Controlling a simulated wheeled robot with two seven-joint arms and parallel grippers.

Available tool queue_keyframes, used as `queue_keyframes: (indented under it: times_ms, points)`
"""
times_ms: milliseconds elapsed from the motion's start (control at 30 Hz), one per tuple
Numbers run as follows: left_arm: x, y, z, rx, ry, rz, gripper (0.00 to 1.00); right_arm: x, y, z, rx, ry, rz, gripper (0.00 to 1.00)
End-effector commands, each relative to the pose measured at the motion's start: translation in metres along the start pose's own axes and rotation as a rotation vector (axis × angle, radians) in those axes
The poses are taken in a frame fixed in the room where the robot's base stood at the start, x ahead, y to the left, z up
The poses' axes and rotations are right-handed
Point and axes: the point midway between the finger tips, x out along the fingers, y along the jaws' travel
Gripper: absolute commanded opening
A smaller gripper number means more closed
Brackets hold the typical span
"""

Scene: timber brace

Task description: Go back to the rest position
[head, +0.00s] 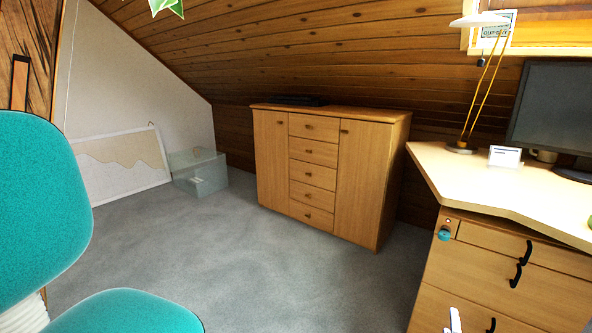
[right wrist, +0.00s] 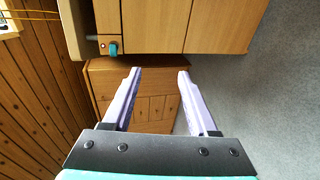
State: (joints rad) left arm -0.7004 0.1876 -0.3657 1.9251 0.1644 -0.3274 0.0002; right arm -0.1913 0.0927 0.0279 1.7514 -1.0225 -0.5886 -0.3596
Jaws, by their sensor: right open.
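My right gripper (head: 453,320) shows only as a pale fingertip at the bottom edge of the head view, in front of the desk drawers (head: 500,290). In the right wrist view my right gripper (right wrist: 159,74) has its two lilac fingers spread wide with nothing between them. Beyond the fingers are wooden cabinet fronts (right wrist: 140,95), and they look apart from the fingers. My left gripper is in neither view.
A teal chair (head: 40,200) stands close on the left. A desk (head: 480,180) with a lamp (head: 462,146) and monitor (head: 560,110) is on the right. A wooden cabinet (head: 325,175) and a clear box (head: 200,175) stand at the back. Grey carpet (head: 230,260) lies open between.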

Motion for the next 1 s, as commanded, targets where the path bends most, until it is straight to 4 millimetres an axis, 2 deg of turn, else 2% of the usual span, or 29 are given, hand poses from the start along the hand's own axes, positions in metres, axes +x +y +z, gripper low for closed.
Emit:
queue_keyframes:
  times_ms: [33, 167, 267, 333, 367, 433, 467, 500, 567, 600, 700, 800, 833, 1000]
  points:
    - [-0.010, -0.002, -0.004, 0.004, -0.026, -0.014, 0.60, -0.003, -0.002, -0.003, 0.015, 0.013, -0.050, 0.59]
    - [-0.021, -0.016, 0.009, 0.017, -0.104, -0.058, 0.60, -0.009, -0.041, -0.008, 0.082, 0.046, -0.207, 0.59]
    - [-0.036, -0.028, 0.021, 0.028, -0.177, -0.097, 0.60, -0.024, -0.076, -0.009, 0.149, 0.059, -0.354, 0.59]
    - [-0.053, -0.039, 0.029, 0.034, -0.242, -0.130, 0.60, -0.045, -0.104, -0.006, 0.210, 0.054, -0.479, 0.59]
    - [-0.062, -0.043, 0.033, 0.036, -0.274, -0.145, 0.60, -0.057, -0.117, -0.004, 0.242, 0.048, -0.539, 0.59]
    - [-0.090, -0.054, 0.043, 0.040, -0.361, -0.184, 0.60, -0.097, -0.148, 0.008, 0.327, 0.009, -0.695, 0.59]
    - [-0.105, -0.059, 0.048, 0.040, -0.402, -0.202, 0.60, -0.118, -0.162, 0.015, 0.369, -0.018, -0.764, 0.59]
    - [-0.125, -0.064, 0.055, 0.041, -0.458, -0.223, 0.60, -0.150, -0.178, 0.028, 0.424, -0.064, -0.853, 0.59]
    - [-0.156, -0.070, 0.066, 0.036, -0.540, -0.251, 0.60, -0.200, -0.198, 0.049, 0.506, -0.149, -0.970, 0.59]
    - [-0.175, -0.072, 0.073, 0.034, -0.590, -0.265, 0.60, -0.231, -0.208, 0.064, 0.554, -0.209, -1.032, 0.59]
    - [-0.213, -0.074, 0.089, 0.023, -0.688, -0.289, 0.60, -0.295, -0.223, 0.098, 0.646, -0.351, -1.133, 0.59]
    - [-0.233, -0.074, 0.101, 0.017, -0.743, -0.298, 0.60, -0.330, -0.232, 0.120, 0.696, -0.440, -1.175, 0.59]
    - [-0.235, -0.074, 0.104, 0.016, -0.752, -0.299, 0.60, -0.335, -0.235, 0.123, 0.705, -0.456, -1.181, 0.59]
    - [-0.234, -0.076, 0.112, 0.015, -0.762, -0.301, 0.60, -0.339, -0.242, 0.127, 0.715, -0.471, -1.186, 0.59]
